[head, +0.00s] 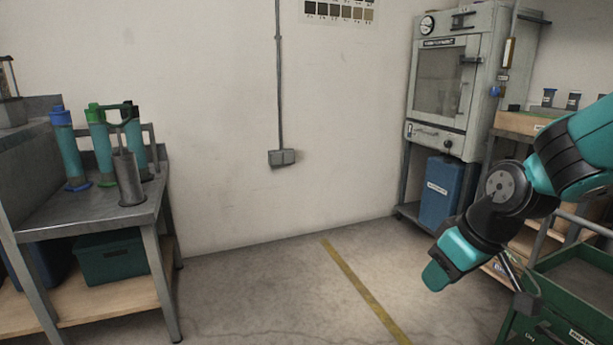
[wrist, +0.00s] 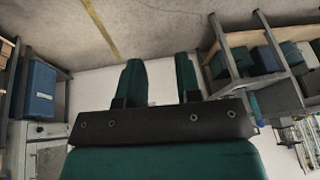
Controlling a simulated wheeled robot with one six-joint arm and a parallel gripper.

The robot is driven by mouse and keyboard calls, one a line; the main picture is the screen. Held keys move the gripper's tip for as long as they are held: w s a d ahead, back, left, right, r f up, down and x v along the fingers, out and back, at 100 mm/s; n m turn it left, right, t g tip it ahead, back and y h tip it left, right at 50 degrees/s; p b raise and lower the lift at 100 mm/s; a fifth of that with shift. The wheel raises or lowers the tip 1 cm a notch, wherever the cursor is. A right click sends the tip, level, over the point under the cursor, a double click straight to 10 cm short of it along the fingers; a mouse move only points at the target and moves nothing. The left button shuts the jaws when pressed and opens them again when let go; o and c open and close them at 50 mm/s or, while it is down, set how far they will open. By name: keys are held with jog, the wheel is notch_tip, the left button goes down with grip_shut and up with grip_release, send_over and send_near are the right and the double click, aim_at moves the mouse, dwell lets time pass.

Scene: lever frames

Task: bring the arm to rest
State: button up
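My arm comes in from the right edge of the head view, bent down over the green cart side. My gripper (head: 436,277) hangs in free air, pointing down and left above the floor. In the wrist view its two green fingers (wrist: 160,82) stand apart with an empty gap between them, so it is open. Only pale wall shows between the fingers. In the head view the fingers overlap and their gap is hidden.
A metal bench (head: 95,212) with blue- and green-capped cylinders stands left. A grey oven cabinet (head: 455,75) stands at the back right, a blue bin (head: 440,190) below it. A green cart (head: 545,325) is at lower right, close to my arm. The middle floor is clear.

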jog(key=s+a+r+n+g+y, duration=0.1)
jog(key=s+a+r+g, duration=0.15)
jog(key=s+a, duration=0.45)
jog(key=s+a+r+n+g, duration=0.1)
jog(key=s+a+r, duration=0.15)
jog(key=s, duration=0.95)
notch_tip(320, 180, up, 31)
jog(key=w+p, duration=0.1)
jog(key=p, duration=3)
jog(key=shift+d, duration=0.15)
jog(key=shift+w+r, duration=0.1)
